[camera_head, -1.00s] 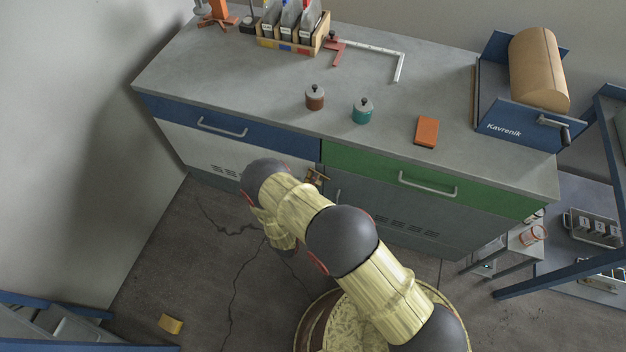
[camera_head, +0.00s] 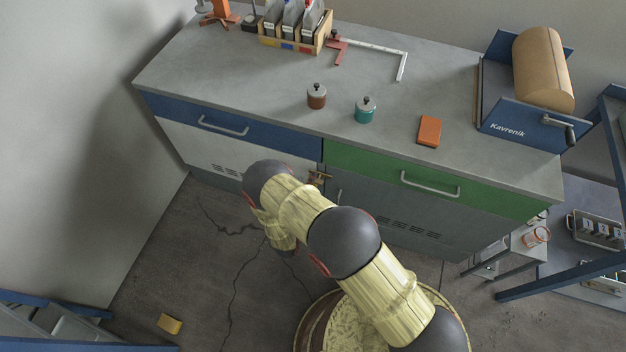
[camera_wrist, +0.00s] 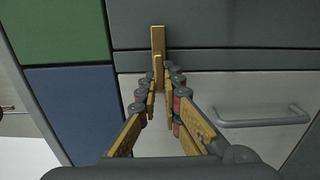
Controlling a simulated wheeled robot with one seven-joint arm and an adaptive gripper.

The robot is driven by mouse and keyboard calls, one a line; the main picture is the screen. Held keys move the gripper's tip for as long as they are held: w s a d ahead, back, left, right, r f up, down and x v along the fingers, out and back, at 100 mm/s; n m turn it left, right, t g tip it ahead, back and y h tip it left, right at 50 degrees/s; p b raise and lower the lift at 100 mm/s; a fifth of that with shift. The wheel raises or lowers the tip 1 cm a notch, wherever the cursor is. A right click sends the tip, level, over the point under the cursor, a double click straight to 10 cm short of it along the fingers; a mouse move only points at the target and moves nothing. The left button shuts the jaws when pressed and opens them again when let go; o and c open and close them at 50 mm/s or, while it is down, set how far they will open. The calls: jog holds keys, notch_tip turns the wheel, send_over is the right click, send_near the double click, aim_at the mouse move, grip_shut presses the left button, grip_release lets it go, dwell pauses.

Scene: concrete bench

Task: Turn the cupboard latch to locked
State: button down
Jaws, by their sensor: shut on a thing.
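The cupboard latch (camera_wrist: 158,42) is a brass-coloured bar on the cupboard front, beside the seam between the dark grey door (camera_wrist: 210,25) and the pale door (camera_wrist: 260,90) in the wrist view. My gripper (camera_wrist: 159,88) is shut on the latch, with its yellow fingers on either side of it. In the wrist view the bar points up the picture, across the seam and over the dark grey door. In the head view a small brass piece (camera_head: 318,178) shows at the door seam; my arm hides most of the gripper there.
A blue drawer (camera_head: 222,121) and a green drawer (camera_head: 430,178) sit above the doors, with bar handles. The pale door's handle (camera_wrist: 262,121) is right of my gripper in the wrist view. Jars, an orange block (camera_head: 429,131) and a paper roll (camera_head: 543,68) stand on the bench top.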

jog(key=c, duration=2)
grip_release()
jog(key=shift+o, duration=0.2)
jog(key=v, duration=1.2)
